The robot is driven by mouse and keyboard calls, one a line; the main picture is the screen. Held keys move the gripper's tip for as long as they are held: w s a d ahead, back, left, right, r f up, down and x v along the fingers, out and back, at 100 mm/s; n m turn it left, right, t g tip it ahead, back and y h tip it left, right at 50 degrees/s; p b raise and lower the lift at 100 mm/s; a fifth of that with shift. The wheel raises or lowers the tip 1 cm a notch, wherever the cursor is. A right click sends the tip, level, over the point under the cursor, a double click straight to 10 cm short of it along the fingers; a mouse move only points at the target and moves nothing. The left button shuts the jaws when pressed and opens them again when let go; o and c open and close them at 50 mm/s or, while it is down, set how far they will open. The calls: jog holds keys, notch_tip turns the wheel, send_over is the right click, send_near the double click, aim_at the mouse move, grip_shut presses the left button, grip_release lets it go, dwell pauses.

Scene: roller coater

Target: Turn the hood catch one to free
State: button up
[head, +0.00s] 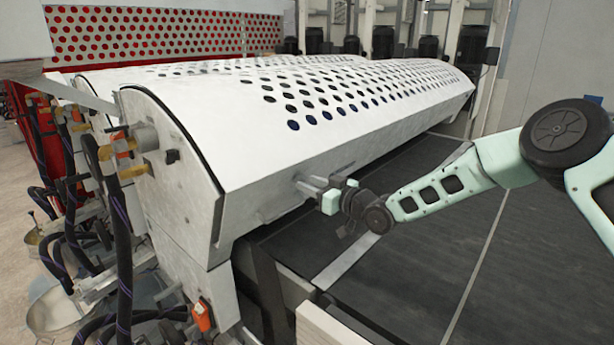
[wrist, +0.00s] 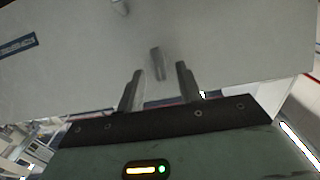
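The white hood (head: 240,150) with rows of dark holes stretches across the head view. Its lower front panel also fills the top of the wrist view (wrist: 220,50). A small grey upright catch (wrist: 157,63) sits on this panel, slightly tilted. My gripper (wrist: 159,72) is open, with one finger on each side of the catch and visible gaps between. I cannot tell how far the fingertips are from the panel. In the head view my gripper (head: 308,185) is at the hood's lower front face, and the catch is not clear there. A second grey fitting (wrist: 121,6) is cut off at the top of the wrist view.
A dark flat conveyor bed (head: 400,270) lies below the hood and under my arm. Hoses and brass valves (head: 122,145) crowd the hood's left end. An orange switch (head: 203,316) is low on the machine's end. A blue label (wrist: 17,47) is on the panel.

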jog(key=shift+x, duration=0.95)
grip_shut()
jog(key=shift+f, duration=0.1)
jog(key=shift+w+d+f+m+g+y+b, duration=0.1)
jog(key=shift+w+f+m+g+y+b, duration=0.1)
jog(key=shift+m+g+y+b, duration=1.25)
jog(key=shift+w+d+f+m+g+y+b, duration=0.1)
jog(key=shift+w+m+g+y+b, duration=0.25)
jog(key=shift+m+y+b, duration=1.25)
jog(key=shift+w+d+f+m+g+y+b, duration=0.15)
jog(key=shift+m+g+y+b, duration=0.7)
jog(key=shift+m+b, duration=1.55)
jog(key=shift+a+m, duration=0.1)
jog(key=shift+m, duration=0.15)
